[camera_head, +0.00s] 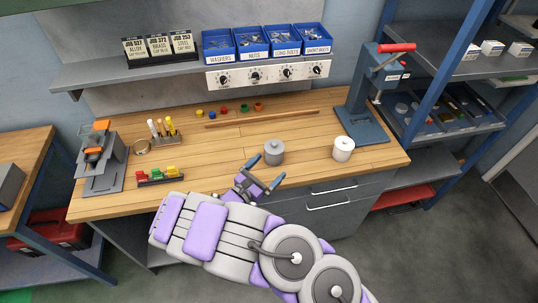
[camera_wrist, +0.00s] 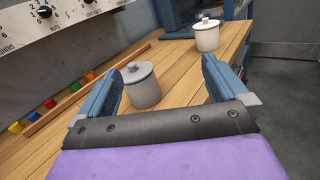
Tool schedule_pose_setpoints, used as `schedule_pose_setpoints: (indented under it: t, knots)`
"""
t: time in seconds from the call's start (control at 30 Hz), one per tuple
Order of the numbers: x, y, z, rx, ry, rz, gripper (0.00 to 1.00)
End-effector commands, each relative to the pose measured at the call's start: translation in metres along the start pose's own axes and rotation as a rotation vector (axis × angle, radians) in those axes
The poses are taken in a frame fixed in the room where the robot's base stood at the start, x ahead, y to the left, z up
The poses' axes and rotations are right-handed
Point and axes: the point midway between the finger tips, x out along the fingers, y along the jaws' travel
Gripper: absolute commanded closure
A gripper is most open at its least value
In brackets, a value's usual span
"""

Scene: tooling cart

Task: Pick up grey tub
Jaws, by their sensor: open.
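The grey tub (camera_head: 274,153), with a knobbed lid, stands upright on the wooden bench top near its front edge. It also shows in the wrist view (camera_wrist: 143,88), beyond the fingers and nearer the left one. My gripper (camera_head: 264,172) is open and empty, just in front of the tub at the bench edge. In the wrist view my gripper (camera_wrist: 160,92) has its two blue fingers spread wide. The left finger overlaps the tub's left edge in the picture; I cannot tell if they touch.
A white tub (camera_head: 343,149) stands to the right of the grey one. A wooden rod (camera_head: 262,119) and several small coloured pieces lie behind. A blue-grey press (camera_head: 362,122) stands at the right. A tool rack (camera_head: 165,133) and coloured blocks (camera_head: 158,175) are at the left.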

Motion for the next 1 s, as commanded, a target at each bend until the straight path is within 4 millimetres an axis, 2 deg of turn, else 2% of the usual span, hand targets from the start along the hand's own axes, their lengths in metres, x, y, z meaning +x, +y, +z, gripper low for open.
schedule_pose_setpoints:
  t: [0.03,0.1,0.2,0.3,0.37,0.47,0.8,1.0]
  knots:
    - [-0.013,0.008,-0.015,-0.027,0.011,0.054,0.0]
    - [-0.027,0.017,-0.032,-0.056,0.025,0.113,0.0]
    - [-0.044,0.028,-0.048,-0.083,0.037,0.172,0.0]
    - [-0.052,0.035,-0.058,-0.099,0.041,0.201,0.0]
    - [-0.051,0.039,-0.062,-0.104,0.042,0.205,0.0]
    - [-0.036,0.044,-0.064,-0.104,0.041,0.204,0.0]
    - [0.033,0.053,-0.064,-0.097,0.043,0.201,0.0]
    - [0.059,0.058,-0.065,-0.096,0.043,0.203,0.0]
